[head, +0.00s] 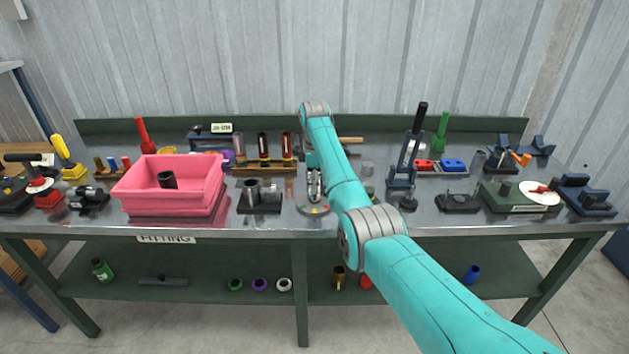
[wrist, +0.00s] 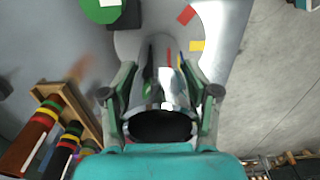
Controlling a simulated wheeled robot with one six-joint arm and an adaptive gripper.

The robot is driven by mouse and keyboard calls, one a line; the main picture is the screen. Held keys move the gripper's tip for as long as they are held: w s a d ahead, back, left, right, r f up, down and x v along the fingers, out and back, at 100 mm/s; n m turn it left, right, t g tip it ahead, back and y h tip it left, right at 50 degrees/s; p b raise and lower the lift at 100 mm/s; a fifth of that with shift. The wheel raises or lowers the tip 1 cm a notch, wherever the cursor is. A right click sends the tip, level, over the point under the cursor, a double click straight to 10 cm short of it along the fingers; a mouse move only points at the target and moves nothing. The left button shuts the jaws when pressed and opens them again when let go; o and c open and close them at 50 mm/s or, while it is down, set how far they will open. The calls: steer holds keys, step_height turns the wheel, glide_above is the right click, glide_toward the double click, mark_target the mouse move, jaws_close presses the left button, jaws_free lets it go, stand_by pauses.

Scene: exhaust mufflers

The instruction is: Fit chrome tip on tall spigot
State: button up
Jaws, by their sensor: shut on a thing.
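My gripper (wrist: 158,78) is shut on a chrome tip (wrist: 160,95), a shiny tube, with one finger on each side. The tip's dark open end faces the wrist camera. In the head view the tip (head: 315,190) stands roughly upright below my gripper, over a round grey disc (head: 313,210) with coloured marks. The disc (wrist: 215,22) shows red and yellow marks in the wrist view. I cannot tell whether the tip touches the disc or a spigot is inside it. Grey upright tubes stand on a dark block (head: 260,208) to the left; I cannot tell which spigot is the tall one.
A pink bin (head: 170,198) holding a dark tube stands at left. A wooden rack (head: 262,168) with banded tubes is behind. A blue stand (head: 402,178) and a green block (head: 513,201) with a white dial are at right. The bench front edge is close.

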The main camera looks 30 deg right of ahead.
steer(key=shift+f, duration=0.2)
steer(key=o, duration=1.2)
steer(key=shift+r, duration=0.1)
step_height(320, 180, up, 12)
steer(key=shift+f, duration=0.1)
